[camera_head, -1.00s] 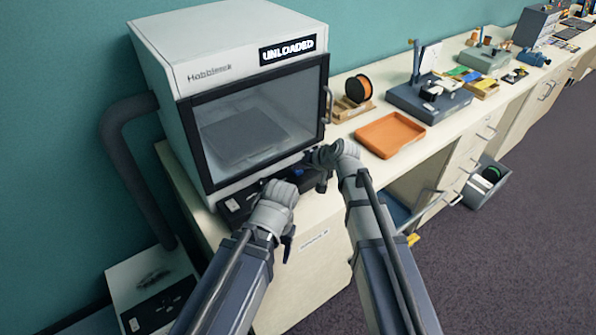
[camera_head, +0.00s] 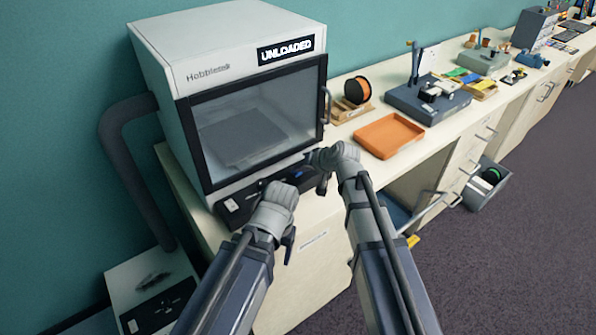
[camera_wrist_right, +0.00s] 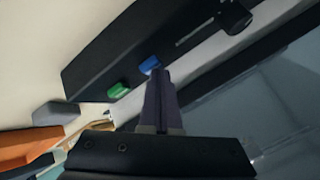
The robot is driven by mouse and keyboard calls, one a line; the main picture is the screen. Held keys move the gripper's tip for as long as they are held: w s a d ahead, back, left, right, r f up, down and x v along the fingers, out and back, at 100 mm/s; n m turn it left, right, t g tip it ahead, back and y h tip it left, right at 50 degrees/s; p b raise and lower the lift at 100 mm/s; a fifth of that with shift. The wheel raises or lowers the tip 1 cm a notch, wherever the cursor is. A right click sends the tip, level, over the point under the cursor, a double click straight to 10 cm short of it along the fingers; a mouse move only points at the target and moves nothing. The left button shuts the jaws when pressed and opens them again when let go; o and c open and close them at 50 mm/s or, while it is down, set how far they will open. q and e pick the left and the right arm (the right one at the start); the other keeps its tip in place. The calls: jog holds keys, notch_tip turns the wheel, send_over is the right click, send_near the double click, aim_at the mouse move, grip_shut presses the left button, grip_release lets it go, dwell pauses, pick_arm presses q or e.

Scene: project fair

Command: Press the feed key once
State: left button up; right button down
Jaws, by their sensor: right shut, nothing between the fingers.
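The machine (camera_head: 235,85) is a white box with a dark glass door and a sign reading "UNLOADED". Its black front panel (camera_head: 232,208) runs below the door. In the right wrist view the panel (camera_wrist_right: 120,50) carries a blue key (camera_wrist_right: 150,64) and a green key (camera_wrist_right: 119,91); no label is readable on either. My right gripper (camera_head: 310,159) is shut and empty at the panel's right part. In the wrist view its fingertips (camera_wrist_right: 159,72) are right at the blue key; whether they touch it I cannot tell. My left gripper (camera_head: 272,190) is in front of the panel, its fingers mostly hidden.
An orange tray (camera_head: 388,135) and an orange spool (camera_head: 357,90) stand right of the machine on the counter. A grey device (camera_head: 428,100) is farther along. A thick dark hose (camera_head: 130,165) runs down the machine's left side.

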pick_arm(q)
jog(key=shift+s+f, duration=0.45)
pick_arm(e)
jog(key=shift+s+f, duration=0.1)
jog(key=shift+f, duration=0.3)
jog(key=shift+w+a+r+p, duration=0.45)
jog(key=shift+w+r+p, duration=0.05)
jog(key=shift+w+p, duration=0.25)
jog(key=shift+s+r, duration=0.15)
jog(key=shift+r, duration=0.15)
notch_tip(320, 180, up, 5)
jog(key=p, duration=0.5)
pick_arm(q)
notch_tip(320, 180, up, 7)
jog(key=w, duration=0.1)
jog(key=shift+a+f, duration=0.15)
jog(key=shift+f, duration=0.05)
